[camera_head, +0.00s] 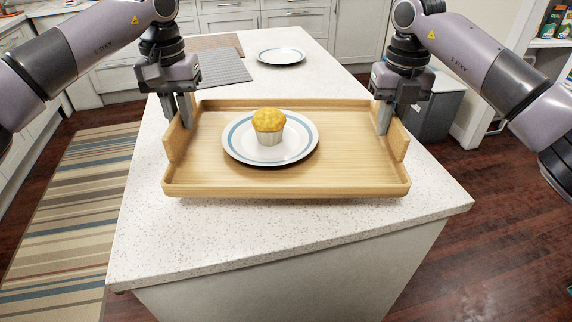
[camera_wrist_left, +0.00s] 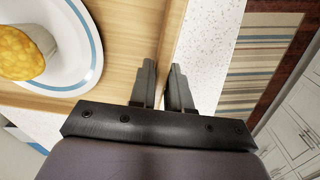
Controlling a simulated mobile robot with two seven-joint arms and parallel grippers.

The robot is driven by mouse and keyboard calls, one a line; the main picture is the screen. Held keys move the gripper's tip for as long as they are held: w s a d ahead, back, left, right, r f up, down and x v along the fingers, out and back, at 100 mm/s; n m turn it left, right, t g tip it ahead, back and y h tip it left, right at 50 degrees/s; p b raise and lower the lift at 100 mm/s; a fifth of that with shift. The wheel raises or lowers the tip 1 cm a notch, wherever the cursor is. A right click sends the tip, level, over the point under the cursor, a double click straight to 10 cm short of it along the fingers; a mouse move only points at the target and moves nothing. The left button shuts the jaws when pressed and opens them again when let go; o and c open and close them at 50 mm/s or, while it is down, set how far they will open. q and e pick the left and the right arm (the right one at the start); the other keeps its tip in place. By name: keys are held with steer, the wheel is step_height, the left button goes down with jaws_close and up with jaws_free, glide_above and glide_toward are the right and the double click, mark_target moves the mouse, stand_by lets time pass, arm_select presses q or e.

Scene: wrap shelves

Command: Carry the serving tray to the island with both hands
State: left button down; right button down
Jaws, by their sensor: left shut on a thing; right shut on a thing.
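The wooden serving tray (camera_head: 350,150) is at the near end of the white speckled island (camera_head: 225,238), level, over its top. I cannot tell whether its underside touches the counter. A white plate with a blue ring (camera_head: 240,150) sits on the tray, with a yellow-topped muffin (camera_head: 269,127) upright on it. My left gripper (camera_head: 178,122) is shut on the tray's left side wall, and my right gripper (camera_head: 384,130) is shut on its right side wall. The left wrist view shows the left fingers (camera_wrist_left: 164,88) on either side of the tray's wall, with the plate (camera_wrist_left: 85,68) and muffin (camera_wrist_left: 24,52) beside them.
Another blue-ringed plate (camera_head: 281,56) and a grey ribbed mat (camera_head: 222,68) lie farther back on the island. A striped rug (camera_head: 70,215) lies on the wooden floor to the left. A grey bin (camera_head: 436,115) stands to the right. The counter's front edge is clear.

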mark_target(185, 136)
steer(key=shift+f, duration=0.1)
